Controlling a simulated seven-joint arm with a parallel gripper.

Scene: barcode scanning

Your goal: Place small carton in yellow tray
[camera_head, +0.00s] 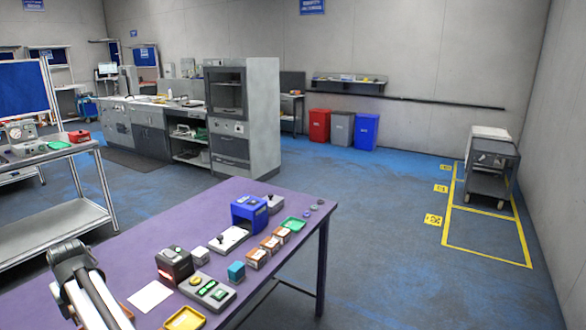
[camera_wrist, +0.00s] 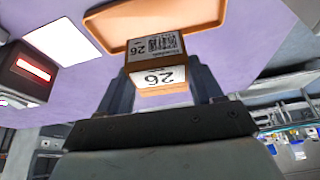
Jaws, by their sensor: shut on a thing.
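In the wrist view my gripper (camera_wrist: 160,92) is shut on a small carton (camera_wrist: 160,50). The carton has an orange edge and white labels with a barcode and "26". The yellow tray (camera_head: 185,319) lies on the purple table at the bottom edge of the head view, partly cut off; its inside looks pale. An orange tray (camera_wrist: 205,12) lies beyond the carton in the wrist view. My arm covers most of what looks like the same tray in the head view. The carton and my fingertips cannot be made out in the head view.
A dark scanner box with a red light (camera_head: 174,265) and a white sheet (camera_head: 150,296) are near the trays. A grey button panel (camera_head: 207,290), a teal cube (camera_head: 236,271) and small orange boxes (camera_head: 258,258) stand further right. The left of the purple table (camera_head: 130,250) is clear.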

